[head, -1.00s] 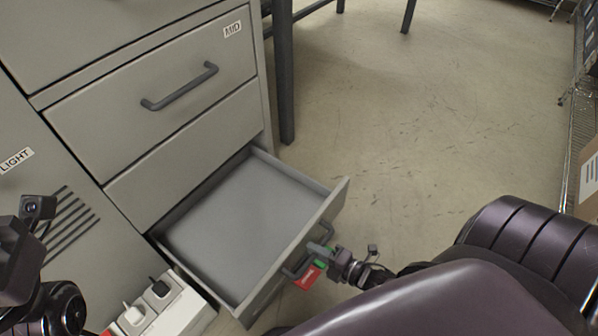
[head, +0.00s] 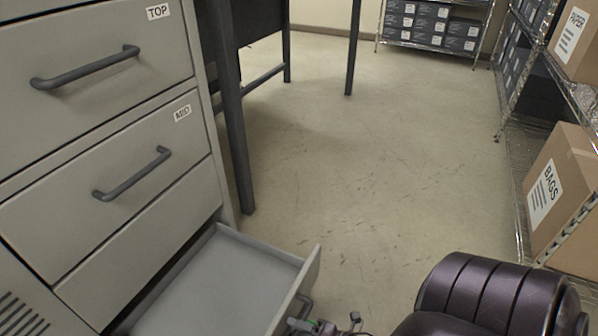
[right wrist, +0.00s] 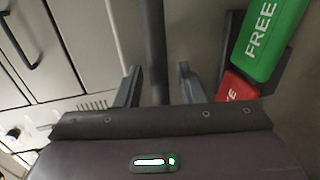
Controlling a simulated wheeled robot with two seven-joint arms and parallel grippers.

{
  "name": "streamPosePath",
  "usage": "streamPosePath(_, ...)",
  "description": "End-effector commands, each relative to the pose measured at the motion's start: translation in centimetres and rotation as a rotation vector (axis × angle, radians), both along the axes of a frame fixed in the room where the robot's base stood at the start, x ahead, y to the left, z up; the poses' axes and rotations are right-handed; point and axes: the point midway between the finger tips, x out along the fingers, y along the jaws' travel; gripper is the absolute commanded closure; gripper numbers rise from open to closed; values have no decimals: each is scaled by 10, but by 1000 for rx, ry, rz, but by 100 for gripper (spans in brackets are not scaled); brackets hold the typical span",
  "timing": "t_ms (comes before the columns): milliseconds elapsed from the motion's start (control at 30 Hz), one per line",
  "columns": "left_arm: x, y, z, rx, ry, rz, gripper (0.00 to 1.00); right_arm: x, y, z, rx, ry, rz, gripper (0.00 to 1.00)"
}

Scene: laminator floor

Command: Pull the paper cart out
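No paper cart can be made out in these views. My right gripper (right wrist: 160,85) shows in the right wrist view with its two fingers apart. A dark bar (right wrist: 155,40), which looks like the open drawer's handle, stands between the fingers, with a gap visible on each side. In the head view the gripper is at the bottom edge, by the front of the open bottom drawer (head: 210,285), mostly cut off. The drawer looks empty. My left gripper is out of view.
A grey cabinet has closed TOP (head: 95,65) and MID (head: 130,180) drawers. Green FREE (right wrist: 268,35) and red (right wrist: 236,88) tags are right of the fingers. A dark table leg (head: 232,130) stands behind. Right shelving holds PAPER (head: 578,45) and BAGS (head: 560,190) boxes. The middle floor is clear.

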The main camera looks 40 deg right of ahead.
Motion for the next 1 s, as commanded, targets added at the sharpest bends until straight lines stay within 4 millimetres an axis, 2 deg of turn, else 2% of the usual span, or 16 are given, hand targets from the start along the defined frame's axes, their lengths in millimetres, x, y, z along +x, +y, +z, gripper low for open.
streamPosePath(167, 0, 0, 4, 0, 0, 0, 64, -8, -3, 3, 0, 2, 0, 65)
streamPosePath(400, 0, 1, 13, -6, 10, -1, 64, -45, -17, 12, -2, 3, -1, 65)
streamPosePath(600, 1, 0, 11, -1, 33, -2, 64, -67, -25, 16, -1, 1, -1, 65)
streamPosePath(1000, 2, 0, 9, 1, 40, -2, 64, -72, -26, 16, 0, 0, -1, 65)
